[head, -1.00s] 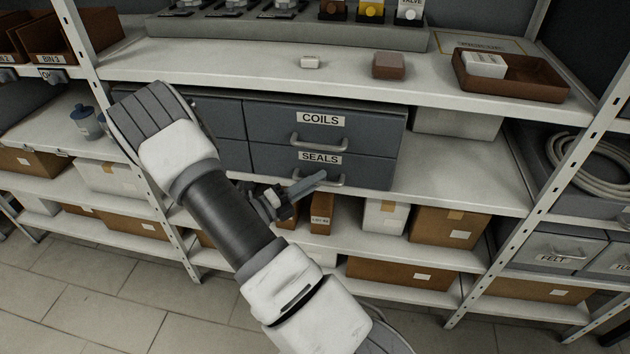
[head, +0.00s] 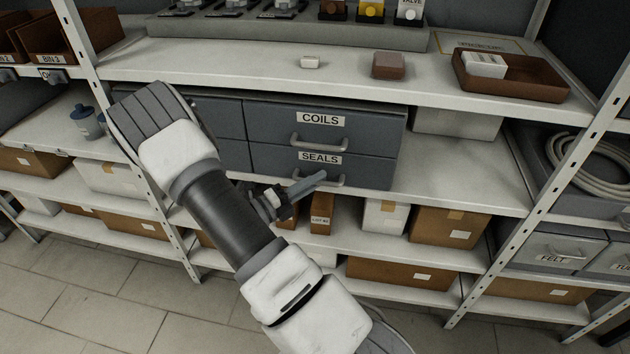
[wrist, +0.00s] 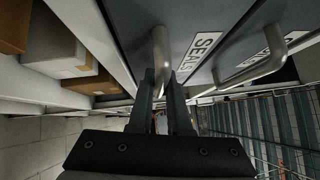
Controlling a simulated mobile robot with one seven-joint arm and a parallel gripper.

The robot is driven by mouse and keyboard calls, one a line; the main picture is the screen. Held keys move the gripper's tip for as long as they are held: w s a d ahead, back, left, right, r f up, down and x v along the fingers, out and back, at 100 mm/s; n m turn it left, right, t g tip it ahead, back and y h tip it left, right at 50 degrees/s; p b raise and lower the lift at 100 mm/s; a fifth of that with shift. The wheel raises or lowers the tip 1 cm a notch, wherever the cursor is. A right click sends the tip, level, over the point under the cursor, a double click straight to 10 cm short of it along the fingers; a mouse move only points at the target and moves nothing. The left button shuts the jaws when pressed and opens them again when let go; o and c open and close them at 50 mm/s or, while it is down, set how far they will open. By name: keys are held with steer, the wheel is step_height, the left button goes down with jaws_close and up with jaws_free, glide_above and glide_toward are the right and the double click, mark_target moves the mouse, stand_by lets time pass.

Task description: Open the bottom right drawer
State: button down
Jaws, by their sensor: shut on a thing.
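The bottom right drawer (head: 373,171) is grey, labelled SEALS, and sits under the COILS drawer (head: 370,129) in a grey cabinet on the middle shelf. Its front looks flush with the one above. My gripper (head: 320,177) is at its metal bar handle (head: 342,180). In the wrist view, my gripper (wrist: 161,75) is shut on this handle (wrist: 160,48), with one finger on either side. The SEALS label (wrist: 201,52) is beside it, and the COILS handle (wrist: 252,68) is to the right. My arm hides part of the cabinet's left drawers.
The shelf right of the cabinet is mostly bare, with a pale box (head: 460,123) behind. Cardboard boxes (head: 447,227) stand on the shelf below. A rack post (head: 545,215) rises at the right. The shelf above holds a brown tray (head: 510,85).

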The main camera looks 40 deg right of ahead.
steer(key=s+a+p, duration=0.7)
steer(key=s+a, duration=0.9)
steer(key=a, duration=0.3)
steer(key=shift+p, duration=0.3)
steer(key=shift+s, duration=0.1)
steer(key=c, duration=1.2)
jaws_free()
steer(key=shift+o, duration=0.2)
steer(key=shift+a, duration=0.1)
steer(key=w+a+f, duration=0.1)
steer(key=a+f, duration=0.1)
steer(key=a, duration=1.5)
steer(key=shift+w, duration=0.25)
